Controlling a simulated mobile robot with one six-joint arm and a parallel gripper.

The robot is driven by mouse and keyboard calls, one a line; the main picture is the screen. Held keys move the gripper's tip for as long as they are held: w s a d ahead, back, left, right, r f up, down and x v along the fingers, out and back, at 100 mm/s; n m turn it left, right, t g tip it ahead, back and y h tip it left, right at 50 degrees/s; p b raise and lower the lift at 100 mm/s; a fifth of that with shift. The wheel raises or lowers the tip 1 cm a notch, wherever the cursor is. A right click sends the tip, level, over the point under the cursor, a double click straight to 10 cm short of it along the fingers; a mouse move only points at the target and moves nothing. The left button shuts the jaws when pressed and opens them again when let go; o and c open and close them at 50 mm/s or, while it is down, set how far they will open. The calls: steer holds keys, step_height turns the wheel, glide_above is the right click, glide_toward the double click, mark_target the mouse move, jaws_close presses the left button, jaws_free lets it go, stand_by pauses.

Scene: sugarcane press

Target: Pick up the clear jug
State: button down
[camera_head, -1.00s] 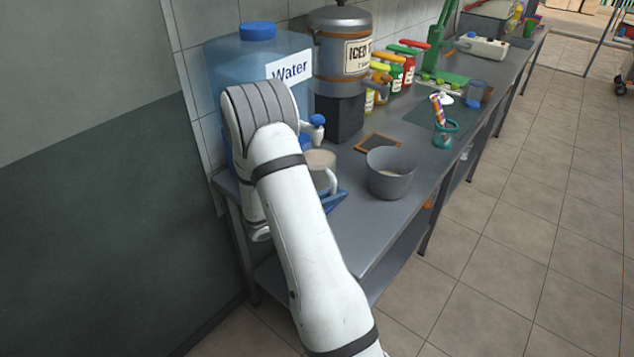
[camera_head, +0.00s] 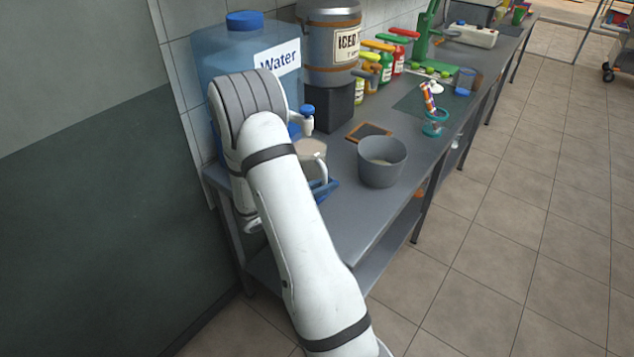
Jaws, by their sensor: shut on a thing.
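The clear jug (camera_head: 313,152) shows in the head view at the near left of the counter, below the water dispenser's spout. It looks pale and see-through, with a whitish handle on its right side. It appears upright at the blue tray (camera_head: 325,191); I cannot tell if its base touches the tray. My arm covers the jug's left and lower parts. My gripper is hidden behind my own arm, so its fingers and their contact with the jug cannot be seen.
The blue water dispenser (camera_head: 222,68) stands behind my arm against the wall. A grey iced tea urn (camera_head: 318,50) stands to its right. A grey bowl (camera_head: 382,170) is right of the jug, with a small brown-framed board (camera_head: 368,132) behind it. The counter's front (camera_head: 345,225) is bare.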

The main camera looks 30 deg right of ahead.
steer(key=shift+r, duration=0.15)
steer(key=shift+r+p, duration=0.5)
steer(key=shift+r, duration=0.1)
steer(key=shift+a, duration=0.15)
steer(key=w+a, duration=0.1)
steer(key=a, duration=3)
steer(key=shift+w+a, duration=0.25)
steer(key=shift+w, duration=0.1)
steer(key=shift+a, duration=0.1)
